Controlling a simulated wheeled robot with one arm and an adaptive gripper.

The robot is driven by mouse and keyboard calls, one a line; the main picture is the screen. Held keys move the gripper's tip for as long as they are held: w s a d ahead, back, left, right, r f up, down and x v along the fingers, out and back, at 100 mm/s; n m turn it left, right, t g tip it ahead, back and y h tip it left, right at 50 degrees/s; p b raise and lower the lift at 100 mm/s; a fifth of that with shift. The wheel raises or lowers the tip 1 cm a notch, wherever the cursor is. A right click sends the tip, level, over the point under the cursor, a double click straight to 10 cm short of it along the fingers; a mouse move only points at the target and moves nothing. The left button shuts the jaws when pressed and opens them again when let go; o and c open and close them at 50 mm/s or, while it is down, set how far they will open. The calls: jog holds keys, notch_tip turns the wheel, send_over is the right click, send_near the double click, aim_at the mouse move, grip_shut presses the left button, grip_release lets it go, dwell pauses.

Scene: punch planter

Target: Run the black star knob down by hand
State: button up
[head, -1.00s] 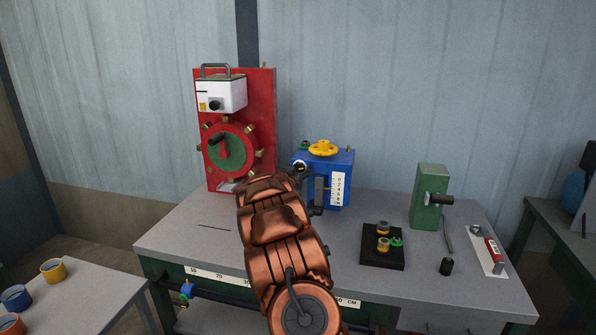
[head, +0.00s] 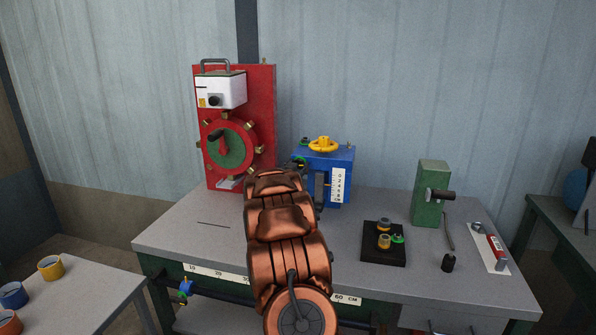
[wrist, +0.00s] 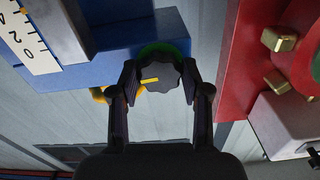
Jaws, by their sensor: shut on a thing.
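The black star knob (wrist: 162,79) is in the wrist view, with a yellow mark on its face and a green ring (wrist: 163,48) behind it. It sits at the edge of the blue box (wrist: 130,40), which stands on the bench in the head view (head: 343,165). My gripper (wrist: 160,80) is shut on the knob, one dark finger on each side.
The red panel (head: 262,100) with its green-centred dial stands close on the left. A yellow handwheel (head: 323,144) tops the blue box. To the right are a black tray (head: 383,259) with small parts and a green block (head: 428,185). The bench's left front is clear.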

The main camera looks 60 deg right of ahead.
jog(key=shift+f+m+b, duration=0.1)
jog(key=shift+m+b, duration=0.45)
jog(key=shift+m, duration=0.25)
jog(key=o, duration=1.1)
jog(key=shift+o, duration=0.2)
jog(key=shift+a, duration=0.15)
jog(key=v, duration=1.1)
jog(key=shift+s+a, duration=0.15)
jog(key=shift+a, duration=0.2)
jog(key=shift+a, duration=0.1)
